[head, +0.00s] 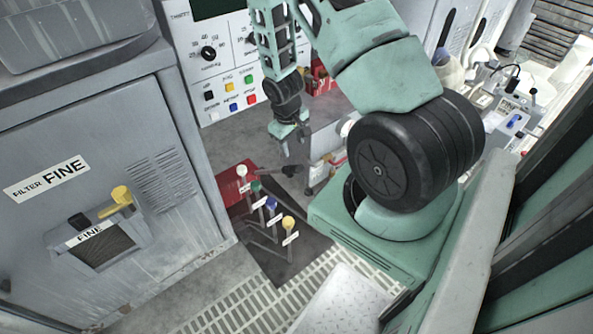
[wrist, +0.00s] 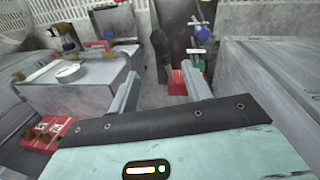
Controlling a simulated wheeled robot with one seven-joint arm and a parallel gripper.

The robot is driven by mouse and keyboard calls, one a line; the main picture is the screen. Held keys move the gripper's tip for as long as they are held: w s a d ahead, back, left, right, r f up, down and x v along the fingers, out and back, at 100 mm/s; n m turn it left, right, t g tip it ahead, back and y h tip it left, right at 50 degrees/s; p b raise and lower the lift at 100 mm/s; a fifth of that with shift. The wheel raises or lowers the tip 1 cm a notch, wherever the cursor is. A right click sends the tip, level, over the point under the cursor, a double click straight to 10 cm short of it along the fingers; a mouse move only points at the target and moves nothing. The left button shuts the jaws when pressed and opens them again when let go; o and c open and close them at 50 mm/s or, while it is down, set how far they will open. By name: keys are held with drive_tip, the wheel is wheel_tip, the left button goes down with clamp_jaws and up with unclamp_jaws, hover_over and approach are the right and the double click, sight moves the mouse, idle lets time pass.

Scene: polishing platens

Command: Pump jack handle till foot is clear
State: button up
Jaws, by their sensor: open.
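My gripper (head: 289,146) points down in the head view, above the floor behind a row of colour-knobbed levers. In the wrist view its two fingers (wrist: 160,88) are apart with nothing gripped. A dark, round-ended grip on a shaft (wrist: 158,40), which looks like the jack handle, stands beyond the fingertips, in line with the gap and apart from them. In the head view a dark piece (head: 290,170) just below the gripper may be the same handle. The foot cannot be made out in either view.
Levers with white (head: 242,171), green, blue (head: 271,203) and yellow (head: 288,222) knobs stand on a dark plate beside a red block (head: 237,185). A grey FINE filter cabinet (head: 90,170) is at left, a control panel (head: 220,60) behind. Wrist view: grey boxes flank the gripper.

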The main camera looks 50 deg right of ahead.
sight(296, 169)
drive_tip(key=f, duration=0.4)
drive_tip(key=d+f+b, duration=0.1)
drive_tip(key=f, duration=0.3)
drive_tip(key=f+b, duration=0.1)
drive_tip(key=f, duration=0.4)
drive_tip(key=shift+d, duration=0.4)
